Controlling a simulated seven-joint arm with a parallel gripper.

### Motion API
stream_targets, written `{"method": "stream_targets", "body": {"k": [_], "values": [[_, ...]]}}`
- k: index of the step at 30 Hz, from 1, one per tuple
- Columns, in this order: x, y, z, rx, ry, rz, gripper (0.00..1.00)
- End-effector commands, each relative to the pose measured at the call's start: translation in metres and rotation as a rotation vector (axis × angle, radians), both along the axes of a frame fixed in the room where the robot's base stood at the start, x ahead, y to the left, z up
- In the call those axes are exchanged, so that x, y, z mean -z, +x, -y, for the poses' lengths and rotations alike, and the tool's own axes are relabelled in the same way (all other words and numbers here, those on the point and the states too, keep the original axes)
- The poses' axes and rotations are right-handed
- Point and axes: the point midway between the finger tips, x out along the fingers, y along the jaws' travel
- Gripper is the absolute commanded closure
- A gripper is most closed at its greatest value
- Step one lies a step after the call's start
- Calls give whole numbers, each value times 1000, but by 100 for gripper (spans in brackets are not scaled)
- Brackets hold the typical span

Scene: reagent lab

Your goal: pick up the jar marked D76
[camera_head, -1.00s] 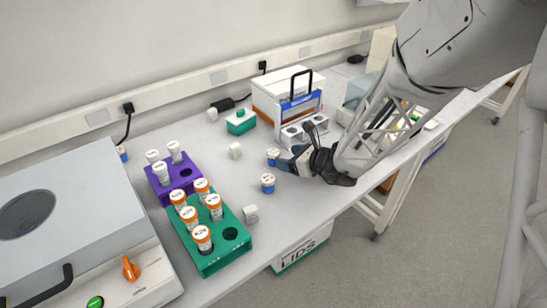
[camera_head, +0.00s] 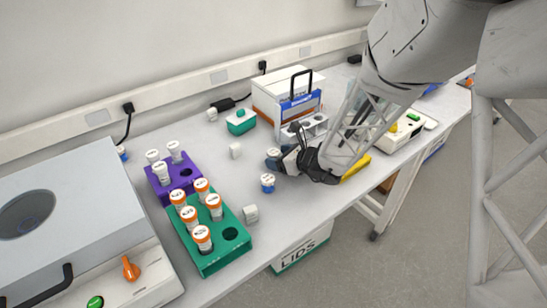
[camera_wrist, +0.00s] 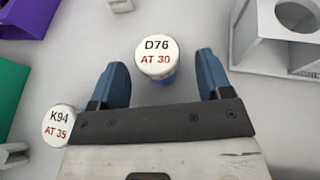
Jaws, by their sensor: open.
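The jar marked D76 (camera_wrist: 157,57) has a white lid reading "D76 AT 30" and a blue body. In the wrist view it stands upright, ahead of and roughly midway between the open blue fingertips of my gripper (camera_wrist: 162,68), with space on both sides. In the head view a blue jar (camera_head: 272,153) partly behind my gripper (camera_head: 284,158) appears to be the same one; its label is not readable there. A second jar, marked K94 (camera_wrist: 61,126), stands just outside the left finger; it also shows in the head view (camera_head: 267,183).
A grey-white holder with round holes (camera_wrist: 290,35) is close on the right. A green rack (camera_head: 210,255) and purple rack (camera_head: 180,193) with capped tubes stand left. A teal box (camera_head: 241,124) sits behind; the bench front edge is near.

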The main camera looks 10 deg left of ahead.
Motion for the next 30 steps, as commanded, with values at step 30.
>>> {"method": "stream_targets", "body": {"k": [30], "values": [[7,8,-15,0,-1,-1,54]]}}
